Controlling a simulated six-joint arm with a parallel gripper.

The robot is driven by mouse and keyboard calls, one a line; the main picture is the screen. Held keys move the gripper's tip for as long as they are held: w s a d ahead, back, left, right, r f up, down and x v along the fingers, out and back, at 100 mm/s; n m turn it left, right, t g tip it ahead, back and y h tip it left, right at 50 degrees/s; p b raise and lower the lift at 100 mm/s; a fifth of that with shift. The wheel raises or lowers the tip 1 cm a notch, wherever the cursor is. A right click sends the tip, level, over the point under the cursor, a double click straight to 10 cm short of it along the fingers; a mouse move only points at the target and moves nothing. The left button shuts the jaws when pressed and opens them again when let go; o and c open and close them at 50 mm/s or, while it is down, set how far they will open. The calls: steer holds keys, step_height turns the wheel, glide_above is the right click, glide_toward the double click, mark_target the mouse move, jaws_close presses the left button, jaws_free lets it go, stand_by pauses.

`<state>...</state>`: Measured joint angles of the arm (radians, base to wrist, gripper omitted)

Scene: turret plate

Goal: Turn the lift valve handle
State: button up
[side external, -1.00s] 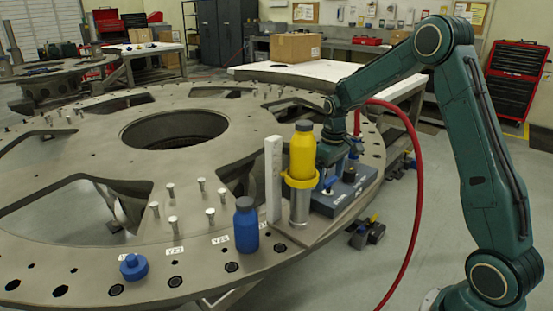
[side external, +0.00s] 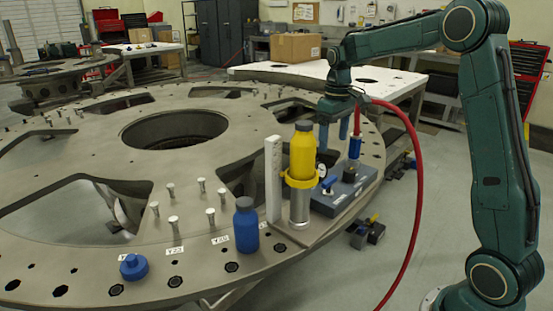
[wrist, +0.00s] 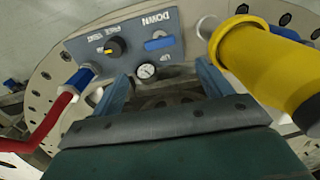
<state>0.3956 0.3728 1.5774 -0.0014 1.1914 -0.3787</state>
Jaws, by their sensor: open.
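The lift valve handle (side external: 328,184) is a small blue lever on the grey control box (side external: 340,195). In the wrist view the handle (wrist: 159,43) lies crosswise between the DOWN and UP labels, which appear upside down. My gripper (side external: 334,133) hangs above the box with its fingers pointing down. In the wrist view the gripper (wrist: 162,82) shows two blue fingers spread apart, with nothing between them. The handle lies beyond the fingertips and the gripper does not appear to touch it.
A yellow bottle-shaped cylinder (side external: 303,156) stands close beside the box, near one finger in the wrist view. A red hose (side external: 415,190) joins the box through a blue fitting (side external: 354,148). A gauge (wrist: 145,71) and knob (wrist: 113,47) sit near the handle. A white post (side external: 273,180) stands left.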

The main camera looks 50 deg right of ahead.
steer(key=shift+r, duration=0.9)
steer(key=s+a+r+t, duration=0.3)
steer(key=s+a+r, duration=0.3)
steer(key=s+a, duration=0.5)
steer(key=s+a+f+t, duration=0.1)
steer(key=s+a, duration=0.2)
steer(key=s, duration=0.4)
steer(key=s+a+f+t, duration=0.1)
steer(key=s+a+f, duration=0.1)
steer(key=s, duration=0.5)
steer(key=shift+a+f+t, duration=0.3)
steer(key=shift+a, duration=0.6)
steer(key=shift+w, duration=0.1)
steer(key=shift+c, duration=0.2)
